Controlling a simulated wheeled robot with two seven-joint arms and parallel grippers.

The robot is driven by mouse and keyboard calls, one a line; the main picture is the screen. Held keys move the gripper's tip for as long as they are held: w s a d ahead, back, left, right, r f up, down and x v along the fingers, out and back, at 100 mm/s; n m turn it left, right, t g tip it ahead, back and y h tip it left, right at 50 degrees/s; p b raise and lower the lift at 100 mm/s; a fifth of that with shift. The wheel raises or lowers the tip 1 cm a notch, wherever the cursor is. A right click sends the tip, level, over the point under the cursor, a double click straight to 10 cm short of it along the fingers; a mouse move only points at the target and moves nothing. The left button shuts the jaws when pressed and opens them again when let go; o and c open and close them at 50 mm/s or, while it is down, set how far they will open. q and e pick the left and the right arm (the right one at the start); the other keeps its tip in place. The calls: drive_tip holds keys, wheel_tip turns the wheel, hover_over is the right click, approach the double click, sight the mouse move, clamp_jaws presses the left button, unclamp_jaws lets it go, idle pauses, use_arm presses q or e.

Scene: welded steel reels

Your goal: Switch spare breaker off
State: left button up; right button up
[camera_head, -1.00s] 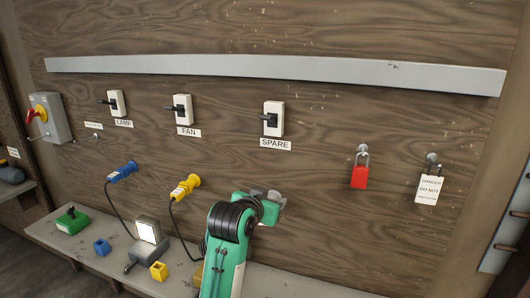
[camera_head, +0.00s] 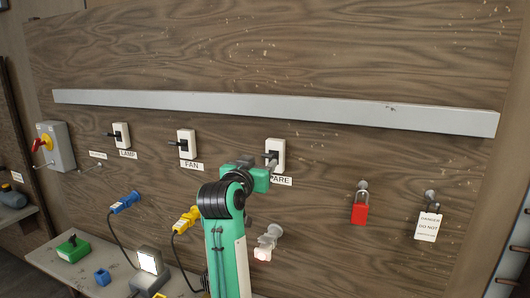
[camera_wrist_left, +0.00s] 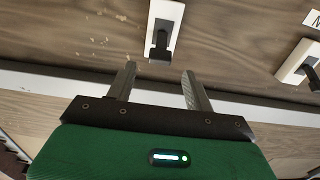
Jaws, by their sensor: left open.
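The spare breaker (camera_head: 279,150) is a white plate on the wooden board, its label partly covered by my left gripper (camera_head: 263,162). My left gripper is in front of the breaker's lower part and hides its lever in the head view. In the left wrist view the spare breaker (camera_wrist_left: 166,28) is at the top, with its black lever (camera_wrist_left: 160,46) pointing out. The open, empty jaws (camera_wrist_left: 160,86) are on either side of the lever's line, seemingly short of it. I cannot tell contact or the lever's position for certain. My right gripper is not in view.
The fan breaker (camera_head: 187,143) and lamp breaker (camera_head: 121,134) are to the left. A grey rail (camera_head: 280,107) runs above. A red padlock (camera_head: 360,208) and a danger tag (camera_head: 428,226) hang at right. A pale fitting (camera_head: 268,243) is below; plugs with cables are lower left.

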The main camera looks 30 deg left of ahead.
sight(267, 157)
use_arm(q)
drive_tip(key=shift+p+x, duration=0.6)
drive_tip(key=shift+x, duration=1.6)
drive_tip(key=shift+f, duration=0.1)
drive_tip(key=c, duration=1)
